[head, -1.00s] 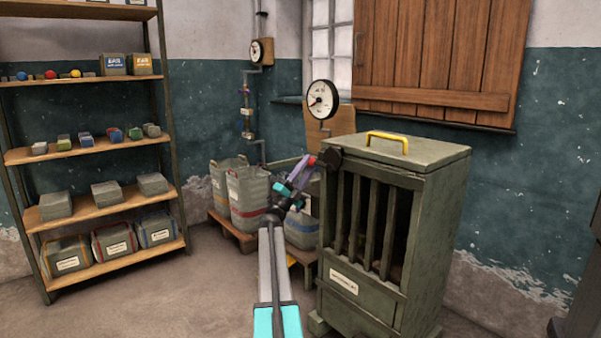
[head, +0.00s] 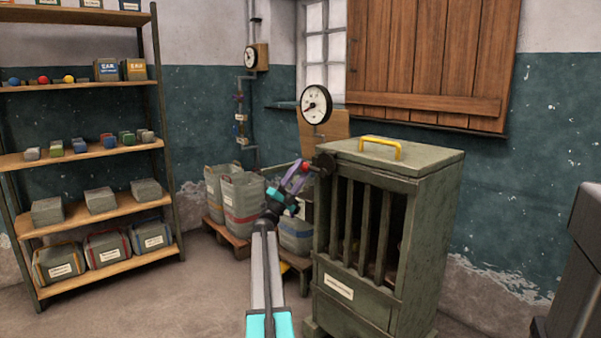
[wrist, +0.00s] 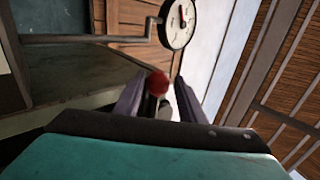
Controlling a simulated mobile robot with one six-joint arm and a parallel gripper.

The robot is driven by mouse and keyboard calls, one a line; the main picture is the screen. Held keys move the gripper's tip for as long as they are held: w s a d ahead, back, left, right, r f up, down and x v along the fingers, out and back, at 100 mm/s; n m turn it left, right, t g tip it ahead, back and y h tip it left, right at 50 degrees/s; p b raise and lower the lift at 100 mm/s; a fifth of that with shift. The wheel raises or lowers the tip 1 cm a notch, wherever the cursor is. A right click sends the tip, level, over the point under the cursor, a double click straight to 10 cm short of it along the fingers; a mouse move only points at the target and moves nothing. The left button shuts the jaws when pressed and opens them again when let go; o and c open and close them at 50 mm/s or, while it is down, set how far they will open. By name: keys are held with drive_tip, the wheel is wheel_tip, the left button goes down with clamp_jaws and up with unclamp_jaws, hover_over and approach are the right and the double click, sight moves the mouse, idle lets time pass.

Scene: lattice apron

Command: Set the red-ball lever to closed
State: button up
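The red ball (wrist: 158,83) of the lever shows in the wrist view between the two purple fingers of my gripper (wrist: 158,98), nearer the left finger. A gap shows on its right, so the fingers look open around or just behind the ball. In the head view the red ball (head: 304,167) is a small spot at the tip of my gripper (head: 297,177). It sits left of a dark round hub (head: 323,162) at the top front corner of the green slatted cabinet (head: 340,285). The lever's rod is mostly hidden by my gripper.
A gauge (head: 316,104) stands behind the cabinet top, near a wooden board; it also shows in the wrist view (wrist: 178,24). A yellow handle (head: 380,145) is on the cabinet lid. Sacks (head: 243,205) on a pallet stand behind my arm. Shelves (head: 100,258) are at left.

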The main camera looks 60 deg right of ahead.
drive_tip(key=p+v, duration=0.3)
drive_tip(key=v, duration=1)
drive_tip(key=shift+a+f, duration=0.15)
drive_tip(key=shift+f, duration=0.05)
drive_tip(key=shift+w, duration=0.15)
